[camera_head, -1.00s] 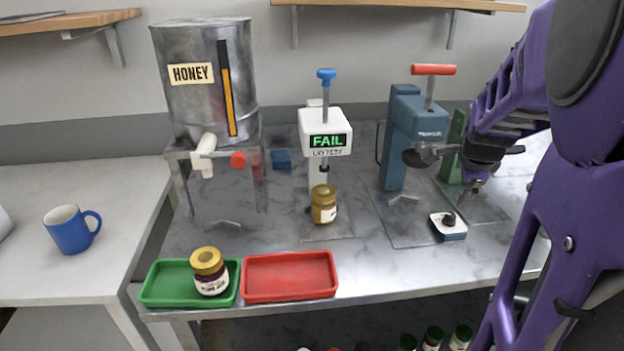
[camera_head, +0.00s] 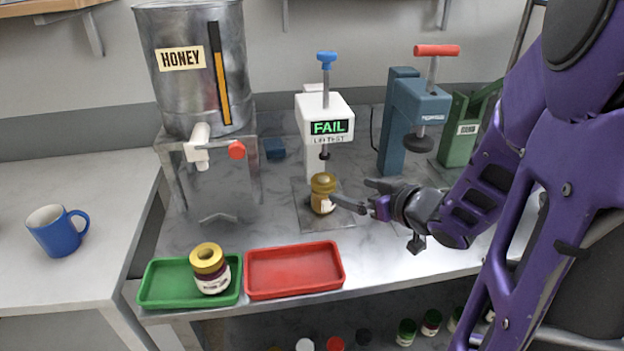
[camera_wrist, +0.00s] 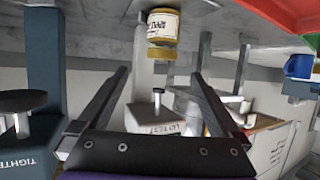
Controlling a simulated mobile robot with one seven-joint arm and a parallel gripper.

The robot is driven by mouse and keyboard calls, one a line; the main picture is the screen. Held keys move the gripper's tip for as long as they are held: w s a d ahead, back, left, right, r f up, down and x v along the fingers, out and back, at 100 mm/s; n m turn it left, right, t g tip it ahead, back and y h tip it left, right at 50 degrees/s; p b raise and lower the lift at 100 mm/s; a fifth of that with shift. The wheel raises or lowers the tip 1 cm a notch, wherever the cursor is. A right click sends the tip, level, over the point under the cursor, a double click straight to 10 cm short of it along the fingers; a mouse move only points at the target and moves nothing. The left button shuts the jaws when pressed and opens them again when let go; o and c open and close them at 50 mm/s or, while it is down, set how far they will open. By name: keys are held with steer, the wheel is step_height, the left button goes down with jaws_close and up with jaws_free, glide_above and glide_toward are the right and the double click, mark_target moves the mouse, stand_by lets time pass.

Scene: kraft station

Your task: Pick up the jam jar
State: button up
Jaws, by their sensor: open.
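A gold-lidded jar with amber contents and a pale label (camera_head: 322,195) stands upright on the plate of the lid tester (camera_head: 326,110), whose screen reads FAIL. It also shows upside down in the wrist view (camera_wrist: 162,28), ahead of my fingertips. A second gold-lidded jar, with dark purple contents and a white label (camera_head: 210,272), stands in the green tray (camera_head: 160,288). My gripper (camera_head: 352,194) is open and empty, just right of the amber jar, its fingers pointing toward it. In the wrist view, my gripper (camera_wrist: 160,75) shows both fingers apart. Neither jar is visibly held.
A red tray (camera_head: 295,268) at the bench front is empty. A honey tank (camera_head: 190,70) stands back left. A blue press (camera_head: 400,115) and a green device (camera_head: 468,130) stand at right. A blue mug (camera_head: 58,232) is on the left counter. Jars fill a shelf below.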

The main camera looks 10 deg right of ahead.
mark_target(333, 185)
steer(key=b+x, duration=0.2)
steer(key=x, duration=0.7)
steer(key=shift+w+f+b, duration=0.25)
steer(key=shift+b, duration=0.05)
steer(key=x, duration=0.2)
steer(key=b+x, duration=0.1)
steer(key=x, duration=0.1)
steer(key=shift+w+a+f+b, duration=0.15)
steer(key=shift+a+b, duration=0.15)
steer(key=shift+a, duration=0.1)
steer(key=shift+w+a+f, duration=0.1)
steer(key=shift+w, duration=0.35)
jaws_close()
